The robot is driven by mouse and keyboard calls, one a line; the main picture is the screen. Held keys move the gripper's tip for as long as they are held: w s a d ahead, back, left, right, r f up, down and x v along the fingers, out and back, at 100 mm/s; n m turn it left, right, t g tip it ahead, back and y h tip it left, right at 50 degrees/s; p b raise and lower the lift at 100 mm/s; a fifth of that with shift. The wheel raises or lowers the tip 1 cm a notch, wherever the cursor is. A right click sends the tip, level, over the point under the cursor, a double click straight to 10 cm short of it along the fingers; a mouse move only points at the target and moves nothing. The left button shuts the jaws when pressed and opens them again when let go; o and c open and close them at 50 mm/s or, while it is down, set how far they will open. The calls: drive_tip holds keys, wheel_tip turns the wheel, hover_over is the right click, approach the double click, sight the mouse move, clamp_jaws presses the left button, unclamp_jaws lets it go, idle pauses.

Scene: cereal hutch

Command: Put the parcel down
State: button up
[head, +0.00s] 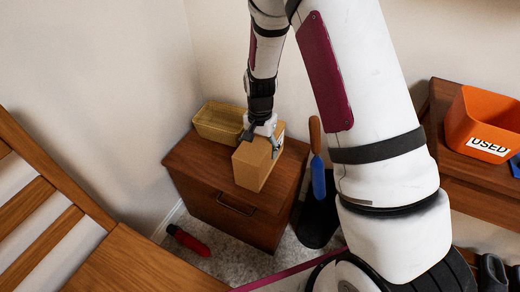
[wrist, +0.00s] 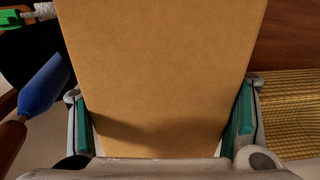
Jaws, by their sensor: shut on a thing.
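The parcel (head: 254,165) is a plain tan cardboard box. In the head view it is at the top of a small wooden cabinet (head: 190,157), near the front middle. I cannot tell whether its underside touches the cabinet top. My gripper (head: 262,138) comes from above and is shut on the parcel. In the wrist view the parcel (wrist: 160,75) fills the middle, and the green-padded fingers of my gripper (wrist: 165,130) press on its left and right sides.
A yellow mesh basket (head: 220,122) stands behind the parcel on the cabinet. A blue-and-wood-handled tool (head: 318,180) stands at the cabinet's right. A red object (head: 188,240) lies on the floor. An orange bin (head: 485,120) labelled USED sits on a shelf at right. A wooden slatted frame (head: 40,205) is at left.

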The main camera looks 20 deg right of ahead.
drive_tip(key=shift+f, duration=0.1)
drive_tip(key=o, duration=1.7)
wheel_tip(320, 180, up, 12)
drive_tip(key=p, duration=0.4)
drive_tip(key=shift+r+p, duration=0.2)
drive_tip(key=shift+p, duration=0.1)
